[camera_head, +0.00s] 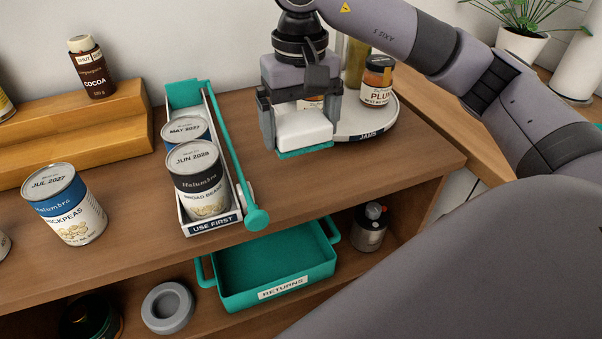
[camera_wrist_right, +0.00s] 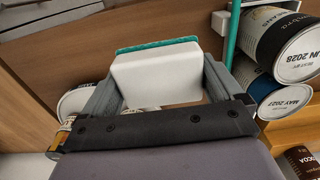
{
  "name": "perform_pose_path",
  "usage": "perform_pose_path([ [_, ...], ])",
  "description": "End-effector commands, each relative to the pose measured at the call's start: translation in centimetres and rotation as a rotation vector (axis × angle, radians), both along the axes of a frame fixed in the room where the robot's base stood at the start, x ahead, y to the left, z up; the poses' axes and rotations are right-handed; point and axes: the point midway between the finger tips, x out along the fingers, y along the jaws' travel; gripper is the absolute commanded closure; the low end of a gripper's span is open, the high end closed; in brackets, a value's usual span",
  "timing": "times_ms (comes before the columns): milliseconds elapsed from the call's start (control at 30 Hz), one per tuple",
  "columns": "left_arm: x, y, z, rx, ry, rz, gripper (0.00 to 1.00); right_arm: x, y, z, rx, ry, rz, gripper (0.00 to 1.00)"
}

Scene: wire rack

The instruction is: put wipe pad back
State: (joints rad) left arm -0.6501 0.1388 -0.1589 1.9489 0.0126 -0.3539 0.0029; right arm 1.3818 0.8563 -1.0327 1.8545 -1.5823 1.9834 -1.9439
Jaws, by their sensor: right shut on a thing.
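The wipe pad (camera_head: 303,127) is a white block with a teal underside. My right gripper (camera_head: 300,118) is shut on its sides, upright over the upper shelf, between the can rack and the jam turntable. The teal underside is close to the shelf top; I cannot tell whether it touches. In the right wrist view the pad (camera_wrist_right: 157,77) sits between the two grey fingers (camera_wrist_right: 160,88), with its teal face (camera_wrist_right: 157,44) outward. My left gripper is not in view.
The "USE FIRST" rack (camera_head: 214,227) with a teal bar holds cans to the left. The jams turntable (camera_head: 366,131) with jars stands close on the right. Below are a teal "RETURNS" tray (camera_head: 283,289), a grey ring (camera_head: 167,307) and a small canister (camera_head: 369,228). Shelf before the pad is clear.

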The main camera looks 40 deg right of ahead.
Motion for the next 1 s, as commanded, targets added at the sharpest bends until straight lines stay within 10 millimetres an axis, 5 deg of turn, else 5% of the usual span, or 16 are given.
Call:
perform_pose_path([
  [167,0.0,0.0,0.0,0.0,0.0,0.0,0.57,-0.1,-0.1,-3.7,-0.001,0.002,0.0,0.4],
  [633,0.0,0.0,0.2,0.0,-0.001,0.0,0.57,-0.1,-0.1,-8.9,-0.001,0.002,-0.002,0.4],
  [1000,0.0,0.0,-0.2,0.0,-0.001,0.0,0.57,0.0,0.0,-9.7,0.001,-0.002,-0.001,0.4],
])
